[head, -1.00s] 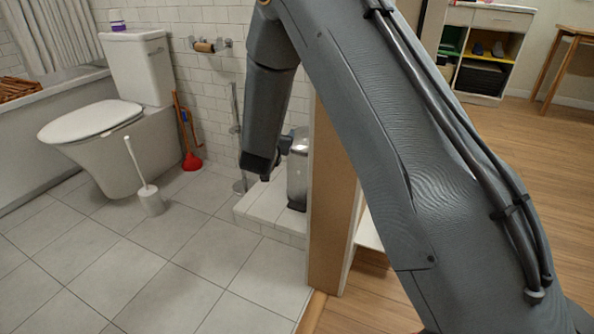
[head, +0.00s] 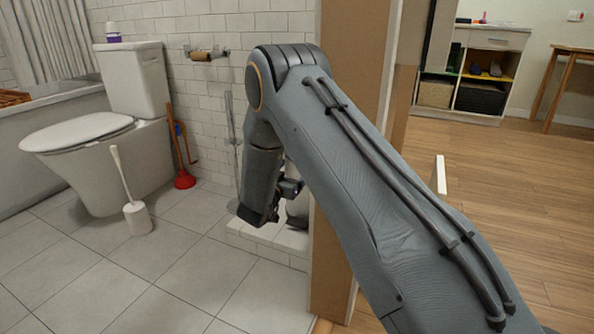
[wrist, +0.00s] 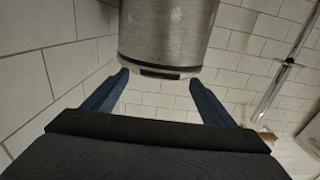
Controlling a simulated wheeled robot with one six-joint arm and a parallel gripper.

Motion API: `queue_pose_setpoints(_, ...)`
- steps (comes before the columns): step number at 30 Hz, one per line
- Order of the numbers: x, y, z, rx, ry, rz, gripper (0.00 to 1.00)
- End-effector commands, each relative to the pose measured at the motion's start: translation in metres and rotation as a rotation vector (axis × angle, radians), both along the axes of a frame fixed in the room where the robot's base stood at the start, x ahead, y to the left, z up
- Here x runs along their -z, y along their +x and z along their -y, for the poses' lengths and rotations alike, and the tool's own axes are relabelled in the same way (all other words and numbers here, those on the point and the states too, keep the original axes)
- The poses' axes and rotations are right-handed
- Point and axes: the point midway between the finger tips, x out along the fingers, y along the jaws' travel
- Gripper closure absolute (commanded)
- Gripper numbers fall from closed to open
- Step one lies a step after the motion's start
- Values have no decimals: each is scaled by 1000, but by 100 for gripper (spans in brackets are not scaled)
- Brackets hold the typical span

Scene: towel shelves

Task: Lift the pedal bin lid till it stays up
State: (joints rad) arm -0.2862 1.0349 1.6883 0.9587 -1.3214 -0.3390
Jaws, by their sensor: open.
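The pedal bin is a brushed-metal cylinder. In the wrist view the bin (wrist: 168,32) fills the top middle, with a pale rim and a small dark tab at its near end. My gripper (wrist: 158,82) is open, its two blue fingers apart on either side of that rim. I cannot tell whether either finger touches it. In the head view the bin (head: 298,209) stands on a tiled step, mostly hidden behind my arm. My gripper (head: 289,188) is close to its upper part. The lid's state is hidden there.
A wooden partition edge (head: 345,220) stands just right of the bin. White wall tiles are behind it. A toilet (head: 95,150), toilet brush (head: 136,212) and red plunger (head: 182,170) are to the left. The grey floor in front is clear.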

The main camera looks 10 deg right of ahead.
Motion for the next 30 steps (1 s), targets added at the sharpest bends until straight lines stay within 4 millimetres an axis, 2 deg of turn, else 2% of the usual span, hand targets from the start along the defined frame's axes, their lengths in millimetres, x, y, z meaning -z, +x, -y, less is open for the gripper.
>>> queue_pose_setpoints(6,0,20,14,0,0,1,22)
queue_pose_setpoints(17,-1,23,16,-1,1,-1,24)
queue_pose_setpoints(27,0,23,16,-2,1,-1,81)
queue_pose_setpoints(30,-1,23,16,-2,1,-2,81)
